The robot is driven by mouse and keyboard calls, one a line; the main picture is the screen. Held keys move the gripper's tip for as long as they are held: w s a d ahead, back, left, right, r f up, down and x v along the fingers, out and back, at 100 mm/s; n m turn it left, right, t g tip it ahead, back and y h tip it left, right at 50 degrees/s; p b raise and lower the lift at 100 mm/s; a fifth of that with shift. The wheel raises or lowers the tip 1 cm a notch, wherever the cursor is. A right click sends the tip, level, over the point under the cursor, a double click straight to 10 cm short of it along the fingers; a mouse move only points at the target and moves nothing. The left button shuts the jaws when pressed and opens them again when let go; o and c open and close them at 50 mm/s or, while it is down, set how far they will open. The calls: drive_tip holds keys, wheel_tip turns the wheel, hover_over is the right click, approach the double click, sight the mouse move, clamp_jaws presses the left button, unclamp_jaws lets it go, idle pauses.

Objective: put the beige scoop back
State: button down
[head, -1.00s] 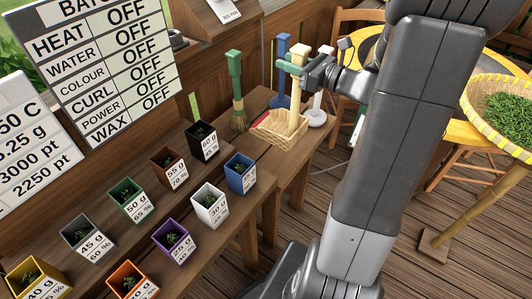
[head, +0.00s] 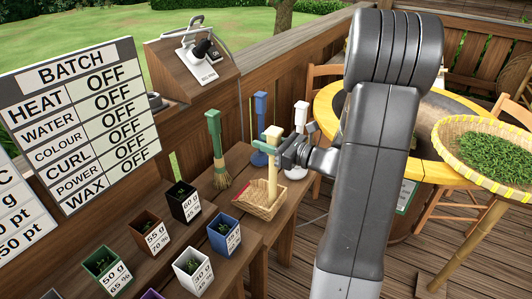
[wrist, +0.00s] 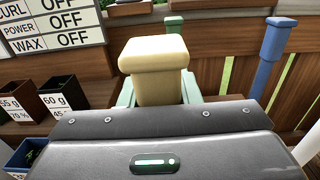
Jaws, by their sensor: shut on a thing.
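The beige scoop (head: 272,178) is upright, its handle rising above the wicker basket (head: 247,210) on the bench. Its lower end shows over or inside the basket; I cannot tell whether it touches the basket's bottom. My gripper (head: 271,146) is shut on the upper handle with its pale green fingers. In the wrist view the beige handle top (wrist: 158,60) stands between the two green fingers, and the scoop's lower part is hidden behind my gripper body.
A green brush (head: 217,150) stands left of the basket. A blue-handled tool (head: 260,125) and a white-handled one (head: 299,130) stand behind it. Several labelled boxes (head: 185,200) fill the front left. A yellow-rimmed pan (head: 330,105) and a tray of leaves (head: 490,150) are at right.

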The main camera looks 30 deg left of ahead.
drive_tip(key=shift+f, duration=1.25)
drive_tip(key=shift+f, duration=0.15)
drive_tip(key=c, duration=1.1)
unclamp_jaws()
drive_tip(key=shift+o, duration=0.2)
drive_tip(key=shift+d+f, duration=0.1)
drive_tip(key=s+d+b, duration=0.1)
drive_tip(key=d, duration=1.2)
drive_tip(key=shift+s+d, duration=0.25)
drive_tip(key=shift+d, duration=0.05)
